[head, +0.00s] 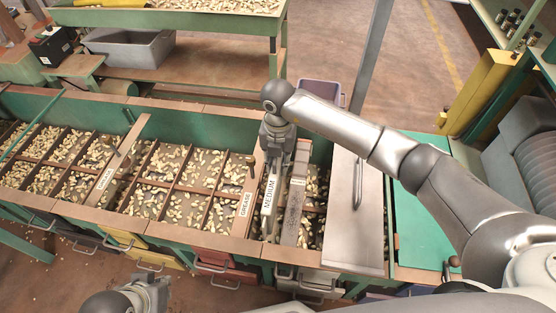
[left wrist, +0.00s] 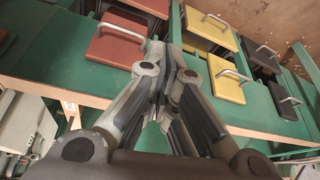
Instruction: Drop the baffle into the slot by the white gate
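My right gripper (head: 279,150) points down over the hopper bins, at the top of a pale board labelled MEDIUM (head: 269,192). A grey board with a dark, unreadable face (head: 292,215) stands just right of it. I cannot tell which is the baffle and which the white gate. The fingertips are partly hidden by the boards and the wrist, so any grip is unclear. The slot is not distinguishable. My left gripper shows at the bottom of the head view (head: 135,300); in the left wrist view (left wrist: 163,52) its fingers come together with nothing visible between them.
A wooden divider labelled GREASE (head: 245,198) and another labelled divider (head: 107,178) stand among nut-filled bins (head: 175,205). A flat metal plate (head: 354,215) lies right of the boards. Red (left wrist: 116,39) and yellow (left wrist: 226,80) drawers line the green front.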

